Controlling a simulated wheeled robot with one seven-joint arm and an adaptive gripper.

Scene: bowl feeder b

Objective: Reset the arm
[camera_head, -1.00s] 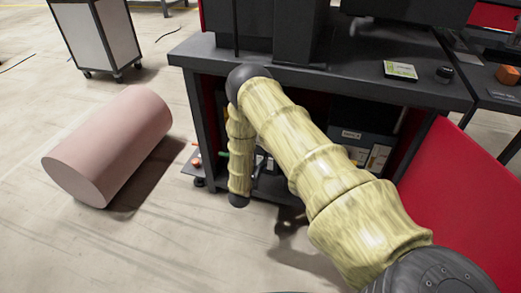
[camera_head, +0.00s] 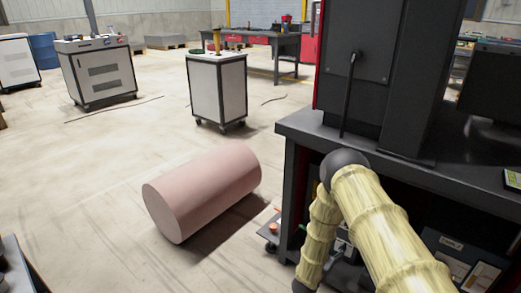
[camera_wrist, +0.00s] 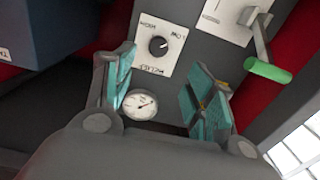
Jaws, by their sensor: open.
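My gripper (camera_wrist: 160,98) shows in the wrist view with its two teal-padded fingers spread apart and nothing between them. Beyond the fingers is a grey panel with a white dial plate and black knob (camera_wrist: 158,46), and a round white gauge (camera_wrist: 139,105). In the head view my arm, in yellowish sleeves, runs from the lower right up to a dark joint and then down beside the bench. My gripper is not clearly seen in the head view.
A dark workbench (camera_head: 400,170) stands at the right. A pink cylinder (camera_head: 205,190) lies on the floor left of it. A white cart (camera_head: 218,88) stands behind. A lever with a green handle (camera_wrist: 268,70) is close to the right finger. Open floor lies at the left.

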